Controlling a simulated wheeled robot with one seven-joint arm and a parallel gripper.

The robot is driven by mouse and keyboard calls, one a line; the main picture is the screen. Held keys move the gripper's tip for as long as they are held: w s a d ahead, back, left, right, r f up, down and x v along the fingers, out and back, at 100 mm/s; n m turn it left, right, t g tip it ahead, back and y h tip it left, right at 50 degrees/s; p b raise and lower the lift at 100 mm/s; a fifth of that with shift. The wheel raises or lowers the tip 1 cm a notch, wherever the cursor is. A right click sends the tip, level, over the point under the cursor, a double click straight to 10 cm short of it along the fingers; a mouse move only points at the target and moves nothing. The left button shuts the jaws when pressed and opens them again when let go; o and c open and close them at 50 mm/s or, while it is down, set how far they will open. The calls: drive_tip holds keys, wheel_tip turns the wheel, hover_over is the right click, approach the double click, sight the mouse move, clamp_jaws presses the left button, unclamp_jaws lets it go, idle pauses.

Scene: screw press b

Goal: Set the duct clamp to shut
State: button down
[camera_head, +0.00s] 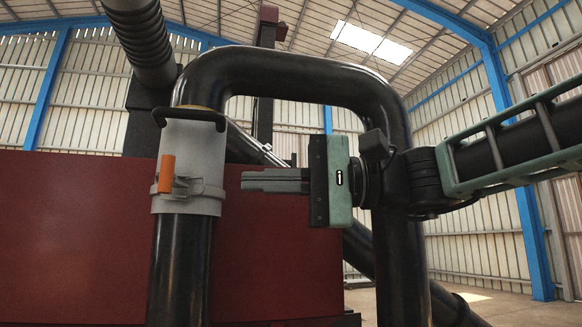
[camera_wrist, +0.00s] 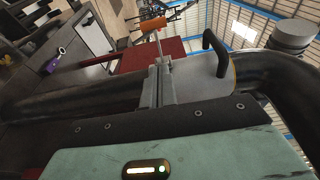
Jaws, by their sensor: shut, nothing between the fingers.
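The duct clamp (camera_head: 206,190) is a grey metal band around a light grey sleeve (camera_head: 196,135) on a vertical black duct. Its lever has an orange grip (camera_head: 166,174), at the band's left front in the head view. In the wrist view the orange grip (camera_wrist: 148,26) sits on a thin rod standing out from the duct. My gripper (camera_head: 244,181) is shut and empty, pointing left at clamp height. Its tips appear just right of the sleeve, apart from the orange grip. Whether they touch the sleeve I cannot tell.
A black handle (camera_head: 189,116) arches over the sleeve's top. A thick black pipe (camera_head: 395,110) bends over and down behind my gripper. A dark red panel (camera_head: 75,240) fills the left behind the duct. A dark diagonal pipe runs below my gripper.

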sight(175, 181)
drive_tip(key=s+a+p, duration=0.2)
drive_tip(key=a+p, duration=0.1)
drive_tip(key=a, duration=0.3)
drive_tip(key=shift+s+a+p, duration=0.3)
drive_tip(key=shift+s+a, duration=0.1)
drive_tip(key=shift+w+a+f, duration=0.1)
drive_tip(key=shift+a+f, duration=0.05)
